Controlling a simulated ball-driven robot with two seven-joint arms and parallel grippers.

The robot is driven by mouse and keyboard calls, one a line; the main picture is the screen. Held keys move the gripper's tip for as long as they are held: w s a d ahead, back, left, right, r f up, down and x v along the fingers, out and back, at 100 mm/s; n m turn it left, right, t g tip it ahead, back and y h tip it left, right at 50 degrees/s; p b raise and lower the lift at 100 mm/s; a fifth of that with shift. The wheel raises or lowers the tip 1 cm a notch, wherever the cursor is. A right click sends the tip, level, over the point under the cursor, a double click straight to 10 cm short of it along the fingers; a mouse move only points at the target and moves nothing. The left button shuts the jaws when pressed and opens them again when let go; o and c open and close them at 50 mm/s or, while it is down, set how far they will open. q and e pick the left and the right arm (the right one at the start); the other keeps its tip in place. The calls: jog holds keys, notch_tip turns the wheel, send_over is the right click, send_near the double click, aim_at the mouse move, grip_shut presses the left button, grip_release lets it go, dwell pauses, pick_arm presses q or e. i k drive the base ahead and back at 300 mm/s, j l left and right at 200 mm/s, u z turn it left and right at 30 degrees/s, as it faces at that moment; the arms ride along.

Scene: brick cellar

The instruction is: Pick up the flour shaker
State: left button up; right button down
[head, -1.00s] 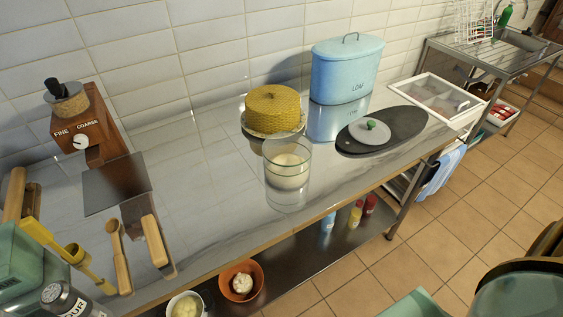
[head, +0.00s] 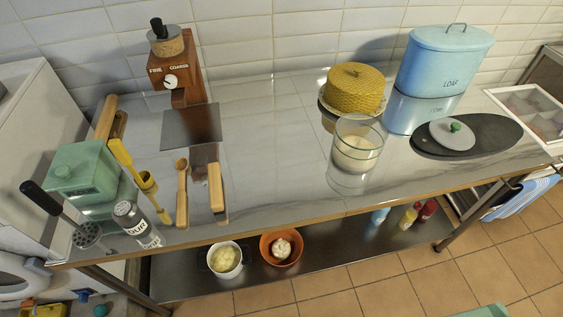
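The flour shaker (head: 140,228) is a small steel cylinder with a grey top. It stands near the front left edge of the worktop, and part of its dark lettering, ending in "UR", shows on its side. A black-handled utensil with a perforated metal head (head: 86,234) is close to its left. The yellow tool (head: 146,182) and a wooden spoon (head: 182,194) lie to its right and behind. Neither of my grippers is in view.
A green box (head: 82,172) stands behind the shaker. A wood-handled scraper (head: 216,190), a grinder (head: 178,75) and a glass jar (head: 357,150) are further right on the worktop (head: 270,150). Bowls (head: 280,247) sit on the lower shelf. The worktop's middle is clear.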

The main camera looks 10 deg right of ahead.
aim_at(127, 213)
jog(key=u, duration=1.15)
